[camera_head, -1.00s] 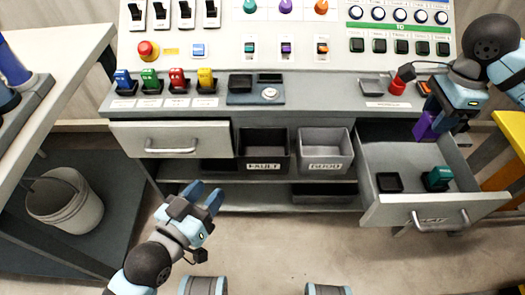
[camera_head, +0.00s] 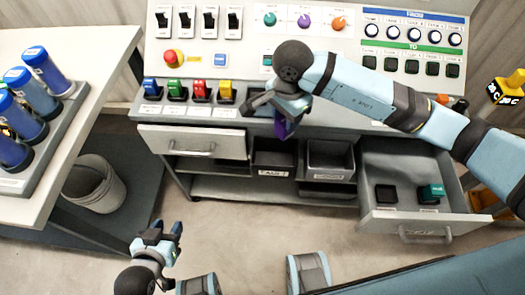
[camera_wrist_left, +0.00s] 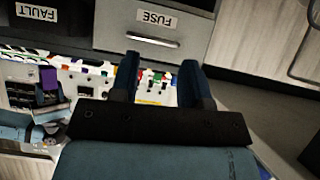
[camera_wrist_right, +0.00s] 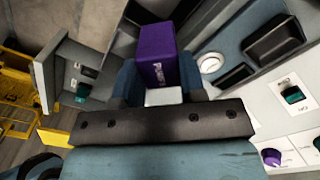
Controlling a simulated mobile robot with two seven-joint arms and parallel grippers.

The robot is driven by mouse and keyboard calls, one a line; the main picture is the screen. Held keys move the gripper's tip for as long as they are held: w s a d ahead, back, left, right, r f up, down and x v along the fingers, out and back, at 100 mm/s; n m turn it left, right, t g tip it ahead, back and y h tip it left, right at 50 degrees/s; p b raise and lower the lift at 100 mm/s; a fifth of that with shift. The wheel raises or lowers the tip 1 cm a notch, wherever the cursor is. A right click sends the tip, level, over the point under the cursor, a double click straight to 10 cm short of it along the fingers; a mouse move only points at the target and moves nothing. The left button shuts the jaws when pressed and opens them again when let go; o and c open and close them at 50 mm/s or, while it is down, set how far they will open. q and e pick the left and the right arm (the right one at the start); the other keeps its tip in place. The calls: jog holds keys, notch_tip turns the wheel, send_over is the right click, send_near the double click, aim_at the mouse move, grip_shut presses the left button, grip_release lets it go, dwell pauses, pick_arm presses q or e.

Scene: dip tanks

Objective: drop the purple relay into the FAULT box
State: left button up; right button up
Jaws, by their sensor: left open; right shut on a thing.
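The purple relay (camera_head: 285,126) is held in my right gripper (camera_head: 272,108), which is shut on it. It hangs above the region of the FAULT box in the head view and also shows between the fingers in the right wrist view (camera_wrist_right: 157,52). The FAULT box (camera_head: 272,163) is a dark open bin on the shelf below the panel, left of the GOOD box. Its label shows upside down in the left wrist view (camera_wrist_left: 35,12). My left gripper (camera_head: 165,230) is open and empty, low in front of the cabinet.
The GOOD box (camera_head: 329,172) stands right of the FAULT box. The open drawer (camera_head: 410,221) at right holds a black socket and a green relay (camera_head: 431,194). The closed drawer (camera_head: 192,145) is at left. A bucket (camera_head: 95,183) and a rack of blue cylinders stand further left.

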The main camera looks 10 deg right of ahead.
jog(key=shift+a+f, duration=0.15)
jog(key=shift+f, duration=0.05)
notch_tip(320, 180, down, 4)
jog(key=shift+f+b, duration=0.15)
jog(key=shift+b, duration=1)
jog(key=shift+f, duration=0.65)
pick_arm(q)
jog(key=shift+w+d+f, duration=0.1)
jog(key=shift+f, duration=0.3)
pick_arm(e)
jog(key=o, duration=1)
jog(key=shift+o, duration=0.2)
pick_arm(q)
jog(key=shift+p, duration=0.4)
pick_arm(e)
notch_tip(320, 180, up, 14)
jog(key=shift+f, duration=0.1)
